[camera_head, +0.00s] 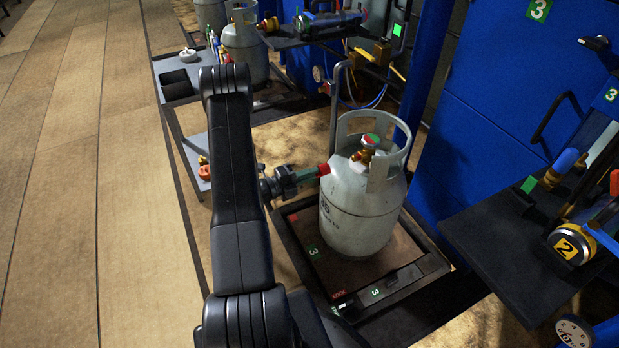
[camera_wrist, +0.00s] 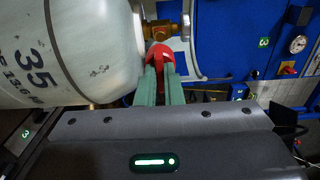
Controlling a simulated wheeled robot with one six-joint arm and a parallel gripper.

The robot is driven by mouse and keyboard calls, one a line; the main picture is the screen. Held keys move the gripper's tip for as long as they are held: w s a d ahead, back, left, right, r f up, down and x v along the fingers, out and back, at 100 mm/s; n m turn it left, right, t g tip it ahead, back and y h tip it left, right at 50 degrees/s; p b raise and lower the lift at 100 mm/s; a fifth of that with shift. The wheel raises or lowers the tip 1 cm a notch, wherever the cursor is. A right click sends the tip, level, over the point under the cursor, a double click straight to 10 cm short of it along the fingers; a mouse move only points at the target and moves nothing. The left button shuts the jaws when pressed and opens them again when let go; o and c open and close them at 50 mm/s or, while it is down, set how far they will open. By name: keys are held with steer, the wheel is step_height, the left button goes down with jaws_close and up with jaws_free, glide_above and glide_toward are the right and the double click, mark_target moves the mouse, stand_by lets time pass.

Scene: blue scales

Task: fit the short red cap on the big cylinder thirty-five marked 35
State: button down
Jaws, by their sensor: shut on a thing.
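The big grey cylinder marked 35 (camera_head: 350,215) stands upright on a scale platform. Its collar ring surrounds a brass valve (camera_head: 365,156) with a red and green top. My gripper (camera_head: 311,173) is at the cylinder's upper left, its green fingers shut on the short red cap (camera_head: 324,169). In the wrist view the cap (camera_wrist: 160,56) sits between the fingertips (camera_wrist: 158,76), and the cylinder (camera_wrist: 70,50) fills the left. The brass valve (camera_wrist: 163,31) shows just beyond the cap there. I cannot tell whether the cap touches the cylinder wall; in the head view it is apart from the valve.
The scale platform (camera_head: 310,262) carries green 3 marks, with a post behind the cylinder. A dark shelf (camera_head: 490,245) with a yellow gauge marked 2 (camera_head: 566,247) is at right. Blue cabinets (camera_head: 500,110) stand behind. Another cylinder (camera_head: 243,45) is at the back. The wooden floor at left is clear.

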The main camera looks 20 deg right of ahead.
stand_by(0.3)
steer(key=shift+w+d, duration=0.2)
steer(key=shift+d, duration=1.85)
steer(key=shift+w+d, duration=0.15)
steer(key=shift+d, duration=1.85)
steer(key=shift+w+d+b, duration=0.1)
steer(key=shift+d+b, duration=0.25)
steer(key=shift+d, duration=1.05)
steer(key=shift+m+b, duration=1.05)
steer(key=shift+m, duration=0.75)
steer(key=shift+b, duration=0.3)
